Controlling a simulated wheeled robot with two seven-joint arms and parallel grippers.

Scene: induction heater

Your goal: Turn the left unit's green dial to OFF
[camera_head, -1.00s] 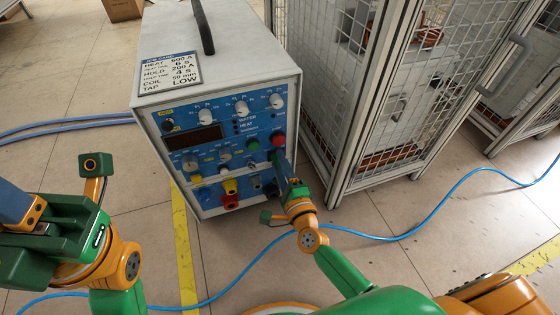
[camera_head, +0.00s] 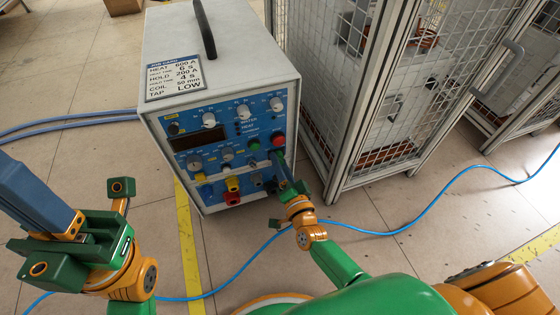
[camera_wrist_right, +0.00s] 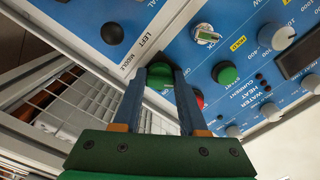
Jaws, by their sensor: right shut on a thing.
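The left unit (camera_head: 226,58) is a grey-topped box with a blue control panel facing me in the head view. My right gripper (camera_head: 276,160) is at the lower right of that panel and covers the spot it grips. In the right wrist view, its two blue-grey fingers (camera_wrist_right: 165,82) are shut on the green dial (camera_wrist_right: 158,76), beside the printed words LEFT and MIDDLE. The dial's pointer and its setting are hidden. My left gripper (camera_head: 32,198) is at the left, away from the unit; its fingertips overlap or are cut off, so its opening is unclear.
A green START button (camera_wrist_right: 225,73) and a red button (camera_wrist_right: 198,98) sit close to the gripped dial. A mesh-walled cage (camera_head: 345,110) stands right of the unit. A blue hose (camera_head: 400,228) crosses the floor in front. The floor at left is open.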

